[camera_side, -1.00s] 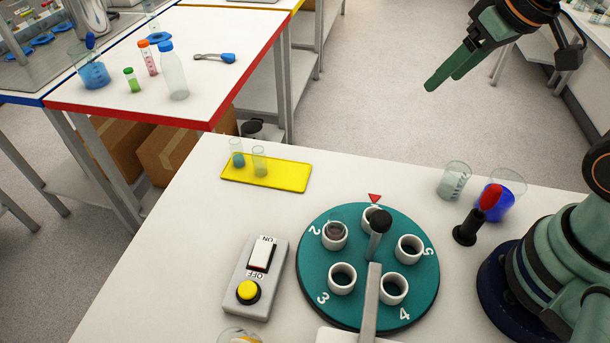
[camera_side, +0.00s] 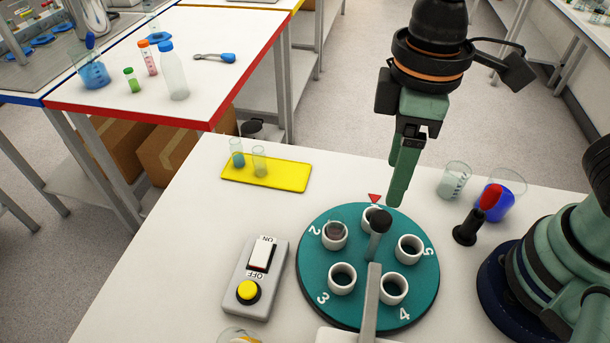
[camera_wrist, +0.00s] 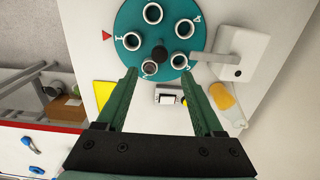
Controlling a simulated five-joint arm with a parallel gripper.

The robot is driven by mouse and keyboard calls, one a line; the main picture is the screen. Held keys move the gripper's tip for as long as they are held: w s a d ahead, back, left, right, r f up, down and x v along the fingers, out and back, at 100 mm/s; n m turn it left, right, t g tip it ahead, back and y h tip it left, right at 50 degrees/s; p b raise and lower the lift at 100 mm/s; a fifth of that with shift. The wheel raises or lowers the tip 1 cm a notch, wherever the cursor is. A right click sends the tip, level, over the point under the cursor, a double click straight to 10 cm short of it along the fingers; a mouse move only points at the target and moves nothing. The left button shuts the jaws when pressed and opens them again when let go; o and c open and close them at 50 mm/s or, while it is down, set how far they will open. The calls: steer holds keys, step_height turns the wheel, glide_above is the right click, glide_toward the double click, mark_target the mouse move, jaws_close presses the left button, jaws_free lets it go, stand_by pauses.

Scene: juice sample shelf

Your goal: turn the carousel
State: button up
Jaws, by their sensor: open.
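The carousel (camera_side: 360,256) is a round teal disc with white cups near its rim and numbers beside them; it also shows at the top of the wrist view (camera_wrist: 160,32). The cup by the 2 (camera_side: 334,235) holds something dark; other cups look empty. A red triangle (camera_side: 375,198) lies at the disc's far edge. My gripper (camera_side: 395,190) hangs fingers down above the disc's far edge. In the wrist view its fingers (camera_wrist: 160,75) are apart with nothing between them.
A grey switch box (camera_side: 240,285) with a yellow button stands left of the carousel. A yellow plate (camera_side: 266,172) with two small vials lies behind. Beakers (camera_side: 455,180) and a red-topped black stick (camera_side: 466,229) stand to the right. Bare white table lies at left.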

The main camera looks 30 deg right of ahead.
mark_target(382, 217)
step_height(382, 217, down, 9)
steer(key=shift+f, duration=0.2)
stand_by(0.3)
jaws_close()
steer(key=shift+r, duration=0.1)
stand_by(1.2)
